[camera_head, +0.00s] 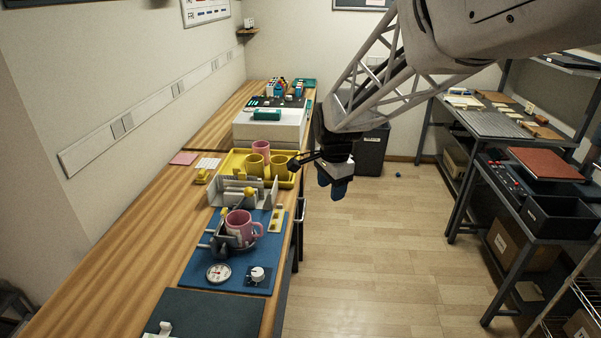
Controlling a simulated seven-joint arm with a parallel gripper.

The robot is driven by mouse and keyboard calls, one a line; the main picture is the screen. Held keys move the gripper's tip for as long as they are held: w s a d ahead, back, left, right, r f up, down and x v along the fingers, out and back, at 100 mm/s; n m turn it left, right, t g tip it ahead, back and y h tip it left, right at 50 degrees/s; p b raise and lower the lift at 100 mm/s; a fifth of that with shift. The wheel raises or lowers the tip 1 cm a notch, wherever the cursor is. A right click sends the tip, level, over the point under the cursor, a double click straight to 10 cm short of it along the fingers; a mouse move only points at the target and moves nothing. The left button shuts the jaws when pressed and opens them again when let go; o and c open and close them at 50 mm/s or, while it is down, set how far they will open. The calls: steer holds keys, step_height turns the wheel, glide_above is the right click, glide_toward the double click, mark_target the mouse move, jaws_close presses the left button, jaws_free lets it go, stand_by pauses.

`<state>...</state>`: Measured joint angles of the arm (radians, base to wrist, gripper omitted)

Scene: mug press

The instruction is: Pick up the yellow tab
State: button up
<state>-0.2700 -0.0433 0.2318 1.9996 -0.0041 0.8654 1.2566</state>
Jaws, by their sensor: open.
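Two small yellow pieces could be the yellow tab, and I cannot tell which is. One yellow piece (202,176) lies on the wooden bench left of the yellow tray. Another yellow piece (276,224) sits on a small pale plate at the right edge of the blue mat. My gripper (338,184), dark with blue ends, hangs over the floor to the right of the bench, apart from both pieces. It is open, and nothing shows held in it.
A yellow tray (231,163) holds pink and yellow mugs. A pink mug (240,226) sits in a dark press fixture on the blue mat (205,268), with a gauge and knob in front. Grey upright plates and a yellow ball stand behind it. Shelves (480,120) stand at right.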

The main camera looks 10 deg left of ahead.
steer(key=w+a+f+m, duration=0.3)
steer(key=w+a+f, duration=0.4)
steer(key=w+a, duration=0.15)
steer(key=m+g, duration=0.1)
steer(key=m, duration=0.3)
glide_above(274, 222)
step_height(274, 222, down, 10)
steer(key=shift+a+r, duration=0.1)
steer(key=shift+f, duration=1.35)
steer(key=shift+f, duration=2.6)
steer(key=c, duration=0.8)
